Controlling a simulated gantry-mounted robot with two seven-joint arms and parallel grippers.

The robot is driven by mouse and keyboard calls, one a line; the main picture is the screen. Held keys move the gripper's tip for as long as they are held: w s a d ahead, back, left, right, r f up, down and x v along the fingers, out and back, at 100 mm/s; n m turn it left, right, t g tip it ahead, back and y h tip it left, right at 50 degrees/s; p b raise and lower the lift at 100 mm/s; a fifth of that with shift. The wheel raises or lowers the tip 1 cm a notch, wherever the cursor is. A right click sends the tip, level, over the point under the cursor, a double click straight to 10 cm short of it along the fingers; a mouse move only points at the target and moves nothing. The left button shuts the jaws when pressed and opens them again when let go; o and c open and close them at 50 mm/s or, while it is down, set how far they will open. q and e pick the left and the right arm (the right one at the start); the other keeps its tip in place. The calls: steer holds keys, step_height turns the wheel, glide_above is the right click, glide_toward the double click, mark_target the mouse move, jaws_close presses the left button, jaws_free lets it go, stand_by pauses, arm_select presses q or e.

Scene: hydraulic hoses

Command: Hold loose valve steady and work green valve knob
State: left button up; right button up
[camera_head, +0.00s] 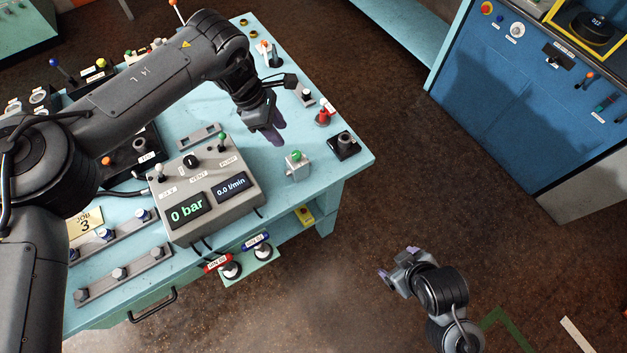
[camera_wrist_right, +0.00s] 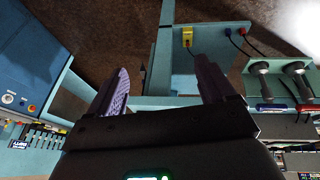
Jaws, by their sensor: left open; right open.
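The loose valve is a small grey block with a green knob (camera_head: 296,156) on top. It stands on the light-blue bench near the front right corner, right of the pump box. My left gripper (camera_head: 275,133) is open and empty, above the bench just behind and left of the valve, apart from it. My right gripper (camera_head: 388,279) is open and empty, out over the floor in front of the bench. In the right wrist view its two purple fingers (camera_wrist_right: 160,88) are spread with nothing between them. I cannot make out the valve in that view.
The pump box (camera_head: 208,190) reads 0 bar and 0.0 l/min. A red knob part (camera_head: 323,117) and a black block (camera_head: 344,145) stand near the valve. Red and blue tagged couplings (camera_head: 231,268) hang at the front edge. A blue cabinet (camera_head: 520,110) stands at the right.

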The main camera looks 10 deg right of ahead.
steer(key=w+a+f+n+t+y, duration=0.2)
steer(key=w+a+n+t, duration=0.15)
steer(key=a+n, duration=0.6)
steer(key=w+a+f+n+t+y, duration=0.15)
steer(key=w+a+n, duration=0.4)
steer(key=n, duration=0.65)
steer(key=n+t+y, duration=0.3)
steer(key=n+t, duration=0.1)
steer(key=n, duration=1)
glide_toward(302, 171)
steer(key=r+x, duration=0.1)
steer(key=x, duration=0.2)
steer(key=shift+h, duration=0.25)
steer(key=x, duration=0.6)
steer(key=f+x, duration=0.1)
steer(key=x, duration=0.3)
steer(key=shift+s, duration=0.25)
